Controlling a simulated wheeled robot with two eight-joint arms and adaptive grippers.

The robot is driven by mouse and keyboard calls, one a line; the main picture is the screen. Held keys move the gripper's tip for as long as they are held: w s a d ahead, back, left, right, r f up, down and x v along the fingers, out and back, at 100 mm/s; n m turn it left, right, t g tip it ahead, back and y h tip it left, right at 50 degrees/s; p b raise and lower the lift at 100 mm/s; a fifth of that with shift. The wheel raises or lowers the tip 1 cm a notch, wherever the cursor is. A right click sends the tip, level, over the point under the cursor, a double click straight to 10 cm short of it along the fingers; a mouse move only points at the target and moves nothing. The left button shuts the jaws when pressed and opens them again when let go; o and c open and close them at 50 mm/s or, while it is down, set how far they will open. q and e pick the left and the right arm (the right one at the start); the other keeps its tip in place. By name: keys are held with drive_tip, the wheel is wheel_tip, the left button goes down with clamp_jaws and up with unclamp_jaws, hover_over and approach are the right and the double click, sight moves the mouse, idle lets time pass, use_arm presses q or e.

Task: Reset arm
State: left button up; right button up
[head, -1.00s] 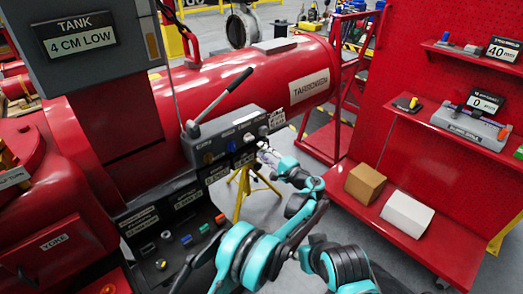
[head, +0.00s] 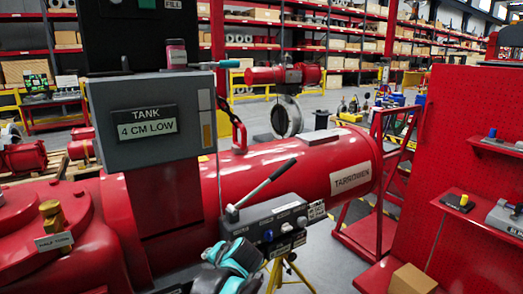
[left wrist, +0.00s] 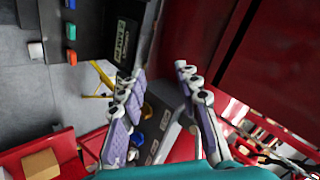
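My left gripper (left wrist: 160,72) is open in the left wrist view, with clear space between its two purple-padded fingers. A grey control box (left wrist: 153,135) with blue and yellow knobs shows beyond and between the fingers, apart from them as far as I can see. In the head view the same grey box (head: 283,222) carries a black-handled lever (head: 262,188), tilted up to the right. A teal and black part of my arm (head: 232,266) rises at the bottom of the head view, in front of the box's lower left. No gripper fingers show clearly in the head view.
A red tank (head: 265,170) lies behind the control box. A grey display (head: 152,122) reading "TANK 4 CM LOW" stands at left. A red pegboard (head: 480,150) with shelves is at right, a cardboard box (head: 412,280) below. A yellow stand (head: 275,272) stands beneath the control box.

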use_arm(q)
drive_tip(key=s+a+f+n+h, duration=0.1)
drive_tip(key=s+f+n, duration=0.1)
drive_tip(key=s, duration=0.6)
drive_tip(key=s+a+f+n+h, duration=0.1)
drive_tip(key=s+f+n+h, duration=0.1)
drive_tip(key=s, duration=0.6)
drive_tip(key=s+a+f+n+h, duration=0.2)
drive_tip(key=s+f, duration=0.1)
drive_tip(key=s, duration=0.6)
drive_tip(key=shift+f+g, duration=0.4)
